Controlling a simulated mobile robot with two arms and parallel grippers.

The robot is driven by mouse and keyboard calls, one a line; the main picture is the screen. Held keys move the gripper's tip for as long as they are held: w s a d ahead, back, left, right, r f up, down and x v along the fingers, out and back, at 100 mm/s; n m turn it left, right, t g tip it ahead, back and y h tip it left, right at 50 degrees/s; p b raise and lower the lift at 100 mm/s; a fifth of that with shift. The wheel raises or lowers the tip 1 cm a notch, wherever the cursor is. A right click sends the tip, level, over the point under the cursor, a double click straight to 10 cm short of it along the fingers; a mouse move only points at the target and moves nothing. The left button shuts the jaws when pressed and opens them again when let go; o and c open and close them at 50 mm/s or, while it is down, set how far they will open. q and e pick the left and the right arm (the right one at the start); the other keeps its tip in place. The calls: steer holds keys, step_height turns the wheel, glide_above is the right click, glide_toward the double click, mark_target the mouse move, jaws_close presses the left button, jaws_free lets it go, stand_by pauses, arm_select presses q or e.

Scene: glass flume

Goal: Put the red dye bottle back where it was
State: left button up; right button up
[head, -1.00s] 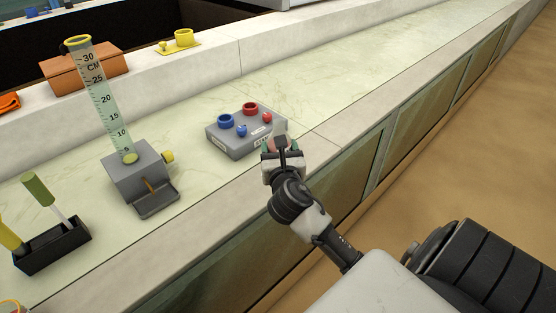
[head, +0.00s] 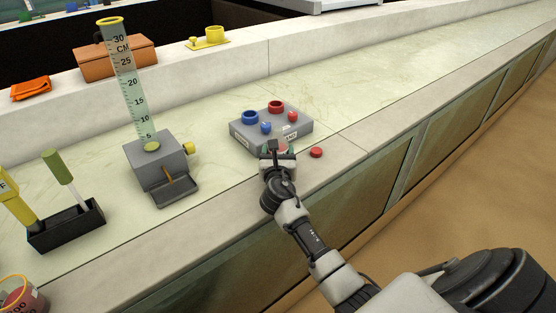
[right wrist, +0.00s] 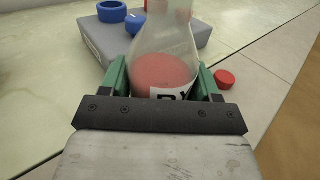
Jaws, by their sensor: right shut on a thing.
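The red dye bottle (right wrist: 165,72) is a clear flask with red liquid and a partly hidden white label. In the right wrist view it stands between the green fingers of my right gripper (right wrist: 163,82), which is shut on it. In the head view my right gripper (head: 277,152) is at the near side of a grey stand (head: 270,135) and mostly hides the bottle. I cannot tell whether the bottle touches the counter. The stand carries a blue ring (head: 250,117), a red ring (head: 276,106) and small blue and red pieces. My left gripper is out of view.
A small red cap (head: 316,152) lies on the counter just right of my right gripper. A measuring tube on a grey base (head: 160,165) and a black holder (head: 66,225) stand left. The counter (head: 400,75) beyond the stand is clear.

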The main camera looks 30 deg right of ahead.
steer(key=shift+f, duration=0.7)
